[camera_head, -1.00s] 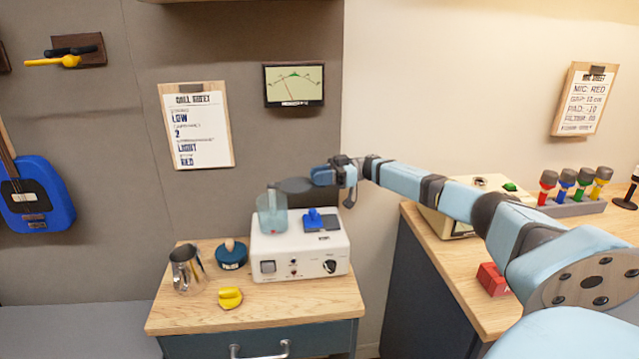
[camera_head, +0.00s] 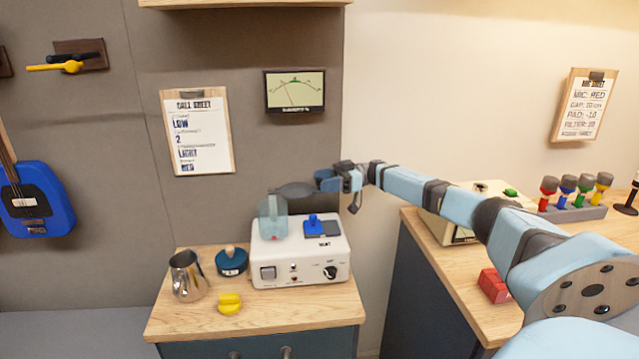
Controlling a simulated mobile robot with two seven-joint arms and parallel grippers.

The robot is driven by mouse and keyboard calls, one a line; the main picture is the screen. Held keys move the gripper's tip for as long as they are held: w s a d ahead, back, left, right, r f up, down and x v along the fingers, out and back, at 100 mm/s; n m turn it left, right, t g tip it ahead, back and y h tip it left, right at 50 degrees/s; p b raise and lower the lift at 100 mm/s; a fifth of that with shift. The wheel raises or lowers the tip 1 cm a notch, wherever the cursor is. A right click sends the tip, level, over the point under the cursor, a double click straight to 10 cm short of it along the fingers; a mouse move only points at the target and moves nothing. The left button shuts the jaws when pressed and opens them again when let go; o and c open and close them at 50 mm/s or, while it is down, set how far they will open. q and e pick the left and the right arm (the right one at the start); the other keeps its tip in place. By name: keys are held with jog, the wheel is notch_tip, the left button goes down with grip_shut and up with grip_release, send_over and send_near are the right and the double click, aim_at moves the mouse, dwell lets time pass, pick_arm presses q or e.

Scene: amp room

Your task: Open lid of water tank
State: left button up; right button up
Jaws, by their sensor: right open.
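The water tank (camera_head: 272,218) is a translucent teal container on the left of the top of a white machine (camera_head: 318,262). A dark grey oval lid (camera_head: 292,189) shows just above the tank's rim and reaches past it to the right. I cannot tell how it joins the tank or how far it is raised. My right gripper (camera_head: 322,178) is open at the lid's right edge, above the machine. I cannot tell whether it touches the lid. My left gripper is not in view.
The machine stands on a wooden cabinet top (camera_head: 300,308) with a metal pitcher (camera_head: 187,278), a dark blue tamper-like piece (camera_head: 231,262) and a yellow object (camera_head: 229,303). A meter (camera_head: 295,90) hangs behind. A counter (camera_head: 455,272) with a red block (camera_head: 493,285) lies right.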

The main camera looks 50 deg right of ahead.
jog(key=b+v, duration=0.1)
jog(key=v, duration=1.1)
jog(key=shift+b, duration=0.3)
jog(key=shift+f, duration=0.1)
